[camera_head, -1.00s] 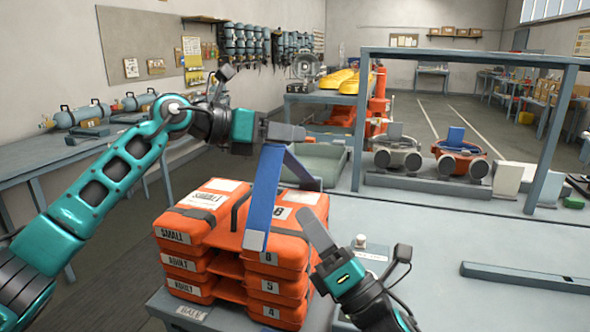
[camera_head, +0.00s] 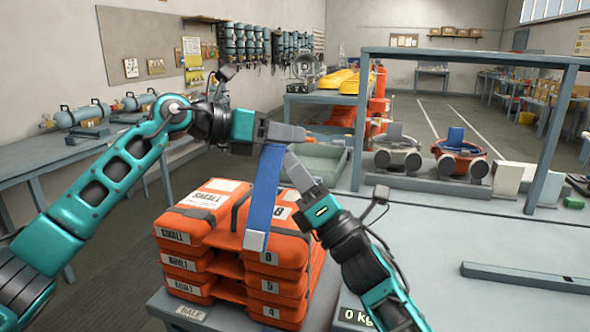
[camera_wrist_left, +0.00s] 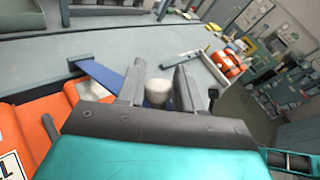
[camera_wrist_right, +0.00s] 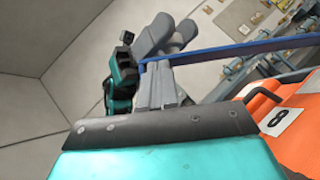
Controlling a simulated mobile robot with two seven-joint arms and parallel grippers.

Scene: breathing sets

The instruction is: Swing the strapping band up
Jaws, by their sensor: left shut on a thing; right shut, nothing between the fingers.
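The blue strapping band (camera_head: 264,195) slants down in front of a stack of orange cases (camera_head: 212,232), its grey end piece (camera_head: 254,241) hanging against the top case. My left gripper (camera_head: 288,133) is shut on the band's upper part above the stack; the band also shows in the left wrist view (camera_wrist_left: 108,77). My right gripper (camera_head: 294,160) is shut and empty, its fingertips close beside the band's upper part, just below the left fingers. In the right wrist view the shut fingers (camera_wrist_right: 160,82) lie beside the band (camera_wrist_right: 240,49); I cannot tell whether they touch.
A dark bar (camera_head: 525,277) lies at the right. A "0 kg" display (camera_head: 355,316) is partly hidden by my right arm.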

